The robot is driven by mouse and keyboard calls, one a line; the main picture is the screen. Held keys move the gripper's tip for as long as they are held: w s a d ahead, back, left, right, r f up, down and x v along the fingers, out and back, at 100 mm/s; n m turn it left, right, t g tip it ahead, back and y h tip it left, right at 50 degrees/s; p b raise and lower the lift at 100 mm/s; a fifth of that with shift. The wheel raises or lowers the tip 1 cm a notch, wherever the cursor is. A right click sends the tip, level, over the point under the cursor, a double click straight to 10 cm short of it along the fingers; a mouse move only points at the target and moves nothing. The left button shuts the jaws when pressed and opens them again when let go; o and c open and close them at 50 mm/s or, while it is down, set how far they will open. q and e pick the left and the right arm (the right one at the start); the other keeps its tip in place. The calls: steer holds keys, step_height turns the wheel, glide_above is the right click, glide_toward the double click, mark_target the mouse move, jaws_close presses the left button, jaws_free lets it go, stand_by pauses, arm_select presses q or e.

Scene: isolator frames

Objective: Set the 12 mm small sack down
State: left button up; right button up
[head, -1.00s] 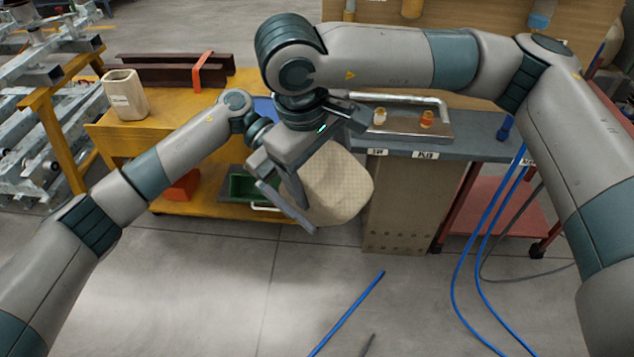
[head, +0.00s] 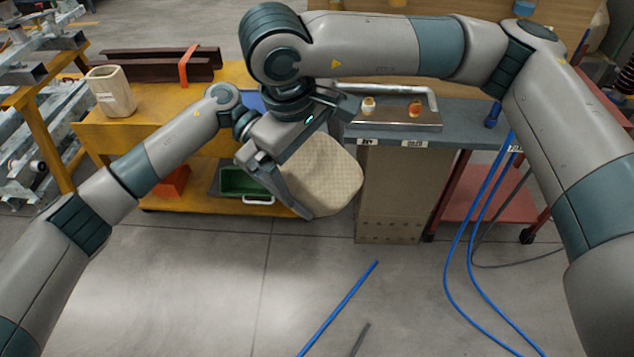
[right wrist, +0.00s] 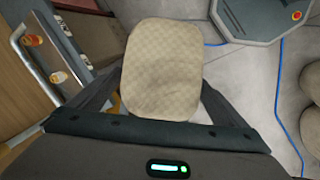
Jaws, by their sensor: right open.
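The small sack (head: 325,175) is a beige, finely checked, rounded bag. In the head view it shows beside my right gripper (head: 272,185), in front of the gap between the yellow cart and the grey bench. My right gripper is open, its two fingers spread wide. In the right wrist view the sack (right wrist: 161,70) lies between the spread fingers of the gripper (right wrist: 165,105), with a gap on the right side. What bears the sack from below cannot be told. My left gripper is hidden behind the right wrist in the head view.
A yellow cart (head: 100,135) carries a cream container (head: 111,91) and dark beams (head: 155,65). A green bin (head: 240,182) sits on its lower shelf. The grey bench (head: 465,118) holds a metal tray (head: 390,124). Blue hoses (head: 338,310) lie on the open floor.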

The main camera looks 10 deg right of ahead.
steer(key=v, duration=1.2)
steer(key=shift+w, duration=0.1)
